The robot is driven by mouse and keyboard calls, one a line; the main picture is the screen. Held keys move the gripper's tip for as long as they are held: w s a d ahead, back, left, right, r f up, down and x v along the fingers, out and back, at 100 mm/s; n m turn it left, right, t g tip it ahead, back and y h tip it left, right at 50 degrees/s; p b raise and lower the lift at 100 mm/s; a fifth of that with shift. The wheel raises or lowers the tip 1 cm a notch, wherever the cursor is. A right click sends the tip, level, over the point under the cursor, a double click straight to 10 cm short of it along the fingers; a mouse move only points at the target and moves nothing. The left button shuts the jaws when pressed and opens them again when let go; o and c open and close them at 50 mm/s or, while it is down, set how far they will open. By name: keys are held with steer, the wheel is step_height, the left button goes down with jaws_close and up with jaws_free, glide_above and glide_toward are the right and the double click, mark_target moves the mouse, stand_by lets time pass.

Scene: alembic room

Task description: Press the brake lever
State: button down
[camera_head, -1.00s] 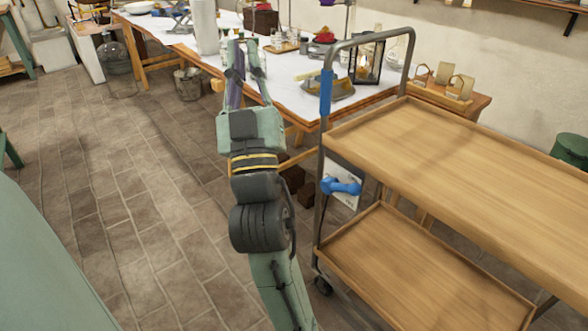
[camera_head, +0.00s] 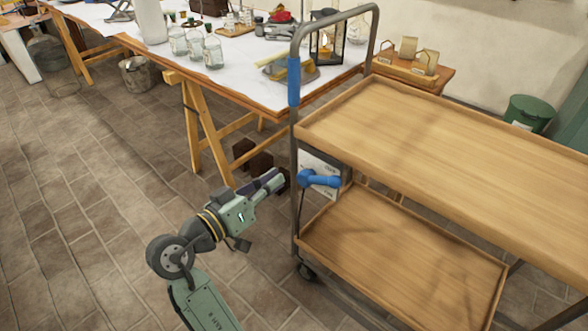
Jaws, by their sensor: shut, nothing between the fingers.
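A blue lever (camera_head: 318,179) with a rounded end is mounted low on the near left side of the wooden-shelved cart (camera_head: 400,95), in front of a white plate. I take it to be the brake lever. A thin dark rod or cable hangs below it. My gripper (camera_head: 281,180) is shut and empty. In the picture its tip is just left of the blue lever at about the same height, with a small gap between them. Whether it is nearer or farther in depth I cannot tell.
The cart's metal handle frame with a blue grip (camera_head: 293,81) rises beside my gripper. A trestle table (camera_head: 230,70) with jars stands behind. Brown blocks (camera_head: 261,165) lie under it.

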steer(key=shift+w+d, duration=0.1)
steer(key=shift+d, duration=0.05)
steer(key=p, duration=0.2)
glide_above(319, 178)
steer(key=s+a, duration=0.1)
steer(key=a, duration=0.2)
steer(key=shift+s+d+f, duration=0.15)
steer(key=shift+d+f, duration=0.1)
steer(key=shift+f, duration=0.4)
steer(key=shift+s+d+f, duration=0.1)
steer(key=shift+d+f, duration=0.1)
steer(key=shift+f, duration=0.4)
steer(key=shift+s+d+f, duration=0.15)
steer(key=shift+d+f, duration=0.1)
steer(key=shift+f, duration=0.4)
steer(key=shift+f, duration=0.2)
steer(key=shift+d+b, duration=0.1)
steer(key=shift+b, duration=0.25)
